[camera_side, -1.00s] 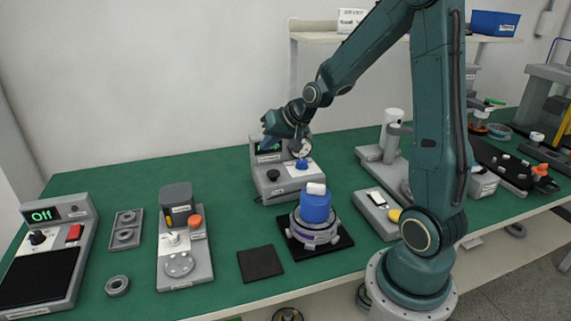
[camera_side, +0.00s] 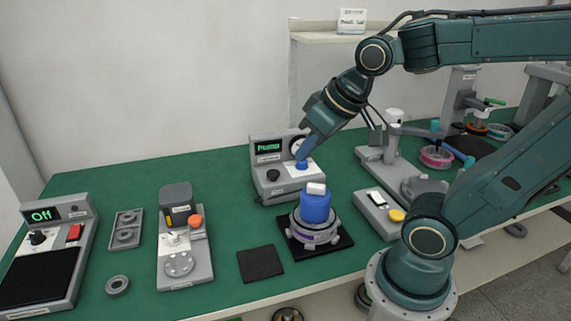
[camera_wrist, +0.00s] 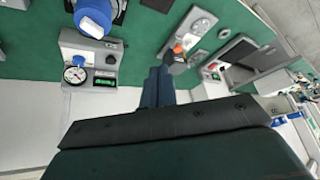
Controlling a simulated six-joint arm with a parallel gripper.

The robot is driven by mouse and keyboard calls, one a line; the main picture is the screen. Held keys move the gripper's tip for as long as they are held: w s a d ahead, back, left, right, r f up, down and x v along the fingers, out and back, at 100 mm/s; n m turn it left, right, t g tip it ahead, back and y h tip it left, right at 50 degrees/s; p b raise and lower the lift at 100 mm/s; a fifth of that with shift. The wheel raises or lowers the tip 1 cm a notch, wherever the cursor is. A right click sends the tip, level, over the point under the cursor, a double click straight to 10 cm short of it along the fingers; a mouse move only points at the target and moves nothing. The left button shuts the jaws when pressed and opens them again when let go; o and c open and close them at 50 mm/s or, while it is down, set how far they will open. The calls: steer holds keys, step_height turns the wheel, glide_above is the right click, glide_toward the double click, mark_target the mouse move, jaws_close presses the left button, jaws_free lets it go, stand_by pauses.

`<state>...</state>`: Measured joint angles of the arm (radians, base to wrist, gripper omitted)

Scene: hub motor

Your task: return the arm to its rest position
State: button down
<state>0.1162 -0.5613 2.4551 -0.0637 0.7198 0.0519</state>
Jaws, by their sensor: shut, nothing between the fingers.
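My arm is bent, with its upper link lying low to the right and its forearm running across the top right of the side view. My gripper (camera_side: 302,156) points down and left, its blue fingers shut and empty. In the side view its tips overlap the front of the pump box (camera_side: 272,188), near the blue knob; I cannot tell the gap there. In the wrist view the closed fingers (camera_wrist: 158,72) appear against the green table, to the right of the pump box (camera_wrist: 104,60), and look clear of it.
A blue-topped round motor part (camera_side: 316,208) sits on a black mat before the pump box. A grey unit with an orange knob (camera_side: 195,221), a scale-like box reading Off (camera_side: 43,214) and a small tray (camera_side: 125,230) stand left. Presses and fixtures crowd the right. A shelf (camera_side: 318,37) is behind.

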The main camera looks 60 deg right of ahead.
steer(key=shift+n, duration=0.6)
steer(key=s, duration=0.3)
steer(key=s+a, duration=0.1)
steer(key=s, duration=0.1)
steer(key=shift+s+a+r, duration=0.15)
steer(key=shift+s+a, duration=0.05)
steer(key=shift+s, duration=0.2)
